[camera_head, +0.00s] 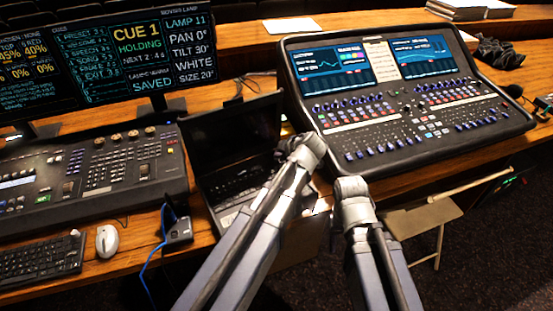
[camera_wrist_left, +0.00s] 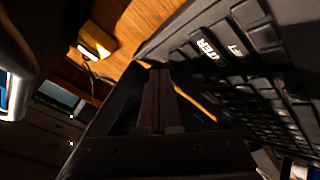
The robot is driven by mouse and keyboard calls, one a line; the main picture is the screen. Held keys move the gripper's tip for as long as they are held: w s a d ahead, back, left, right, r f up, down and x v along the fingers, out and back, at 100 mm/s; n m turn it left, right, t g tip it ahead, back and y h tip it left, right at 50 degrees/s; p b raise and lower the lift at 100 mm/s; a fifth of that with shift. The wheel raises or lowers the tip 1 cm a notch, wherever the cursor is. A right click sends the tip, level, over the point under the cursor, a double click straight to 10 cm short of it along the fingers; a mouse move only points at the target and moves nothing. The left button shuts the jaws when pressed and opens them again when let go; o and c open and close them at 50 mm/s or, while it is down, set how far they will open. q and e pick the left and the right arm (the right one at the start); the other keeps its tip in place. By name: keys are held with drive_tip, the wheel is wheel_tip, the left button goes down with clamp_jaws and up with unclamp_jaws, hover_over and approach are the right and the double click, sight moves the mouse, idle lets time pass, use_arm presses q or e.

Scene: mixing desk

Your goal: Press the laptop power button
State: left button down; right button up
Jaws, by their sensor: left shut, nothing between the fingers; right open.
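The open laptop (camera_head: 225,135) stands between the two consoles with a dark screen; its keyboard (camera_head: 232,182) is partly hidden by my left arm. In the left wrist view large dark keys (camera_wrist_left: 240,60) fill the right side. I cannot make out the power button in either view. My left gripper (camera_head: 290,147) is over the right side of the laptop's keyboard. In the left wrist view its fingers (camera_wrist_left: 158,95) are shut and empty, close beside the keys; contact cannot be told. My right gripper (camera_head: 350,184) is open, to the right of the laptop near the desk's front edge.
A lighting console (camera_head: 100,168) is left of the laptop and a large mixing desk (camera_head: 410,100) right of it. Monitors (camera_head: 100,60) stand behind. A small box (camera_head: 178,232) with a blue cable, a white mouse (camera_head: 106,241) and a keyboard (camera_head: 40,260) lie in front.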

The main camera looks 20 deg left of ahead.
use_arm(q)
drive_tip(key=shift+f, duration=0.25)
idle(0.4)
drive_tip(key=shift+r+p, duration=0.6)
drive_tip(key=shift+r, duration=0.15)
drive_tip(key=shift+r, duration=0.1)
wheel_tip(320, 180, up, 5)
drive_tip(key=p, duration=0.5)
idle(1.8)
